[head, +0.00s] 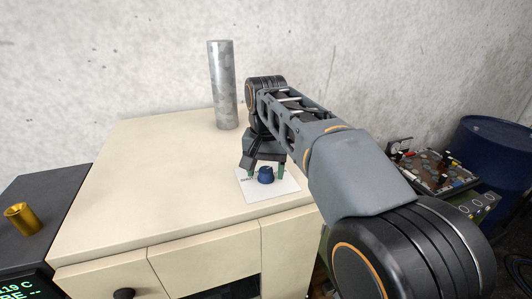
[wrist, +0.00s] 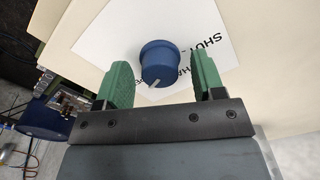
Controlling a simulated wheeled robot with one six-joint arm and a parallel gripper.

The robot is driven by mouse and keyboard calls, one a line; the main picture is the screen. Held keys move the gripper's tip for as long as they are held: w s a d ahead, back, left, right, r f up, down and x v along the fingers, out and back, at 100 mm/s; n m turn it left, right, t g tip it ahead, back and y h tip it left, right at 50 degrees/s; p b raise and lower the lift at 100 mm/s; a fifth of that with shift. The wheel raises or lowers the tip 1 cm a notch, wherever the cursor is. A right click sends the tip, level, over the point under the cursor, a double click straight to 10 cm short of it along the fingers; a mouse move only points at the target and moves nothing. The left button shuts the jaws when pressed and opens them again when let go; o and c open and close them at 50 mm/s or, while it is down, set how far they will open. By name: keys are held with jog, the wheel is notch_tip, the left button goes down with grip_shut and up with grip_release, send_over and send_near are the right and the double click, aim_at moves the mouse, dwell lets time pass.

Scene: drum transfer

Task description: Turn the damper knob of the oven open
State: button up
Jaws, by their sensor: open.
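The blue damper knob (head: 265,175) stands on a white label plate (head: 285,187) on the cream oven top (head: 130,170). In the wrist view the knob (wrist: 158,62) has a pale pointer mark on its rim, facing toward my gripper's base. The label (wrist: 100,45) shows black lettering, with "SHUT" readable at the right and more text partly hidden. My gripper (wrist: 162,75) is open, with one green finger on each side of the knob and a visible gap to both. In the head view my gripper (head: 265,168) is over the knob; contact cannot be told.
A grey metal flue pipe (head: 222,85) rises from the oven top behind my gripper. A brass cup (head: 22,218) stands on a dark unit at the left. A cluttered tray (head: 435,165) and a blue drum (head: 495,150) are at the right.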

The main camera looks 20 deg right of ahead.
aim_at(267, 170)
notch_tip(267, 170, up, 13)
jog(key=shift+r, duration=0.15)
dwell(0.4)
jog(key=shift+s, duration=0.1)
dwell(0.4)
